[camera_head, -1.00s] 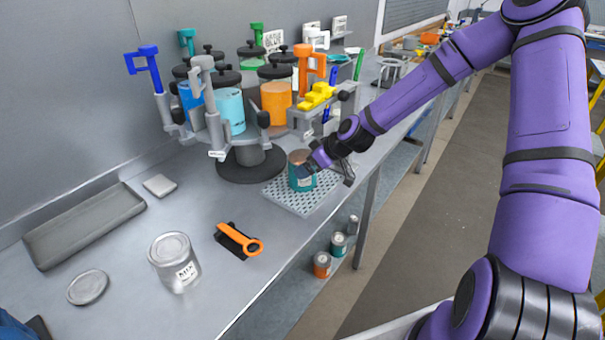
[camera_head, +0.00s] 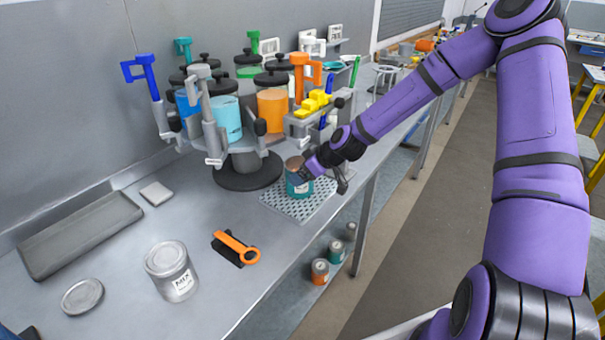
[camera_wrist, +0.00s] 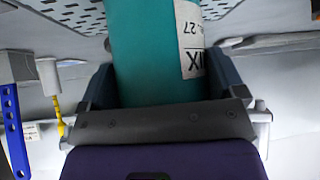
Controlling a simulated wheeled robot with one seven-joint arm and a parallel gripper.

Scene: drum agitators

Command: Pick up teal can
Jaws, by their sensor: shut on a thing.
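The teal can (camera_head: 299,187) with a copper-brown top stands upright over the perforated grey mat (camera_head: 272,206) near the bench's front edge. My gripper (camera_head: 313,178) reaches it from the right and is shut on it. In the wrist view the can (camera_wrist: 150,50) fills the space between the two fingers (camera_wrist: 165,82), and part of its white label shows. I cannot tell whether its base touches the mat.
The drum agitator (camera_head: 248,170) with jars and coloured handles stands close behind. A grey can (camera_head: 172,275), an orange-handled tool (camera_head: 236,248) and a tray (camera_head: 80,232) lie to the left. Another teal can (camera_head: 336,252) is on the lower shelf.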

